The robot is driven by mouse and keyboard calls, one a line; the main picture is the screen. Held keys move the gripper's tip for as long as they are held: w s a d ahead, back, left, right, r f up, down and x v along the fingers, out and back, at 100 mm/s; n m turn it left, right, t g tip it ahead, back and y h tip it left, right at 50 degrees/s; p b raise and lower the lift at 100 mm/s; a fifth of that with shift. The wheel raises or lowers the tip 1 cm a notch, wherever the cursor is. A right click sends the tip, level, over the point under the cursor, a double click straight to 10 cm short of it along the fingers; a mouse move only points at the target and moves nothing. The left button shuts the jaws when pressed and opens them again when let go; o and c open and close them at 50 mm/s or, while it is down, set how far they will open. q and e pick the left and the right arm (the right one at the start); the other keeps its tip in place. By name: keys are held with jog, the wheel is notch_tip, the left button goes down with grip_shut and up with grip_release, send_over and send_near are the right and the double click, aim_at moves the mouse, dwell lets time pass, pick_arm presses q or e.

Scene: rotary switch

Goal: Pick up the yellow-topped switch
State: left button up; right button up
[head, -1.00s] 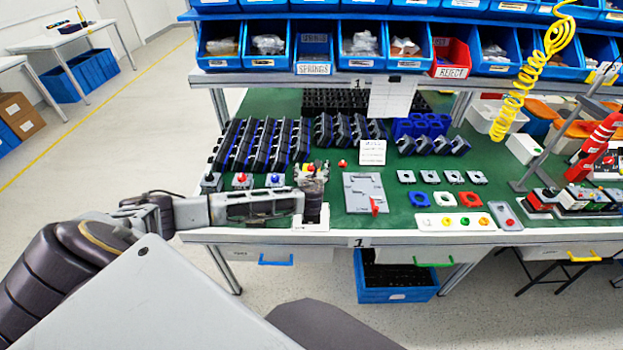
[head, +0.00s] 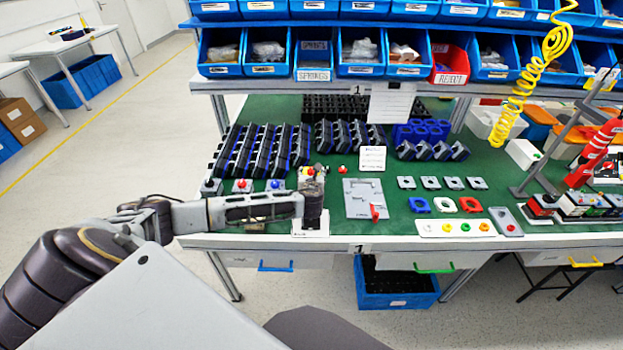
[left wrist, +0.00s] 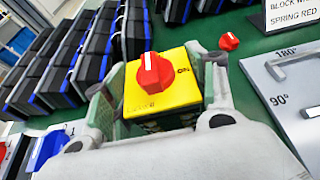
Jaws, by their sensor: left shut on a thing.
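The yellow-topped switch has a square yellow plate with a red knob. In the left wrist view the switch (left wrist: 163,85) sits between the two fingers of my left gripper (left wrist: 160,100), which is shut on its sides. In the head view the switch (head: 311,173) shows just beyond my left gripper (head: 312,190), whose fingers and wrist hide its lower part. A white plate (head: 310,228) lies under the gripper at the table's front edge. I cannot tell whether the switch touches the surface below. My right gripper is not in view.
Switches with red (head: 242,185) and blue (head: 276,185) knobs stand left of the gripper. Rows of black modules (head: 262,148) stand behind. A grey angle plate (head: 358,198) lies to the right, with a loose red knob (head: 341,169) behind it. Blue bins hang above.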

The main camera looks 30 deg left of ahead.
pick_arm(q)
notch_tip(320, 180, up, 7)
jog(key=shift+r, duration=0.15)
jog(key=shift+r+p, duration=0.3)
jog(key=shift+r, duration=0.55)
